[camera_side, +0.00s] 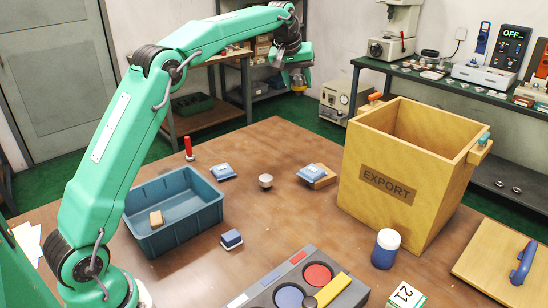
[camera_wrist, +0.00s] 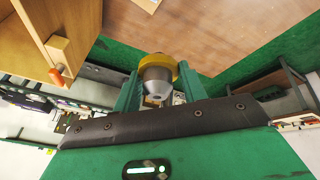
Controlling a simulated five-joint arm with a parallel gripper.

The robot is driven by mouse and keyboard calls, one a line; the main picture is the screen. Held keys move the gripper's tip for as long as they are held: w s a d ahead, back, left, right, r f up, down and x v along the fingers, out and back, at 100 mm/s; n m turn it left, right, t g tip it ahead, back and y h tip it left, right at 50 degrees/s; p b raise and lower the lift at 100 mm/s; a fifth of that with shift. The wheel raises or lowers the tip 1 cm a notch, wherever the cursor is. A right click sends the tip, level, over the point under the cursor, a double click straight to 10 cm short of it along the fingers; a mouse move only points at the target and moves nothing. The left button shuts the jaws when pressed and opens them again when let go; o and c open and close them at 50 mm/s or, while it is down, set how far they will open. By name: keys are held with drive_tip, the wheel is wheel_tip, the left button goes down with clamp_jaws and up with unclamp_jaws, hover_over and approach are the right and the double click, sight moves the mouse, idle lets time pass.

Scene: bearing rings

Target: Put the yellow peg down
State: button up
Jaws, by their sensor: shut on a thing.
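My gripper (camera_side: 298,80) is raised high, over the far edge of the table in the side view. It is shut on the yellow peg (camera_side: 298,90), which is small and partly hidden there. In the wrist view my gripper (camera_wrist: 158,85) has its two green fingers on either side of the peg (camera_wrist: 157,75), which shows a grey, tapered end and a yellow rim. The peg is clear of the table.
The wooden EXPORT crate (camera_side: 387,185) stands open at the right. A blue bin (camera_side: 174,236) holds a tan block. A red peg (camera_side: 188,145), a small pale knob (camera_side: 265,181) and a blue-white jar (camera_side: 385,249) stand on the table. A grey panel (camera_side: 262,295) with coloured discs lies in front.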

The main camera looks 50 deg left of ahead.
wheel_tip(320, 180, down, 19)
drive_tip(key=shift+a, duration=0.1)
drive_tip(key=shift+y, duration=0.4)
drive_tip(key=a+f, duration=0.2)
drive_tip(key=a, duration=0.1)
drive_tip(key=w+a+f, duration=0.1)
drive_tip(key=a+f, duration=0.1)
drive_tip(key=a, duration=0.2)
drive_tip(key=w+a+f, duration=0.1)
drive_tip(key=a+f, duration=0.2)
drive_tip(key=a, duration=0.1)
drive_tip(key=shift+w+a, duration=0.15)
drive_tip(key=shift+w, duration=0.1)
drive_tip(key=shift+f, duration=2)
drive_tip(key=shift+f, duration=0.15)
drive_tip(key=o, duration=1.3)
drive_tip(key=shift+o, duration=0.2)
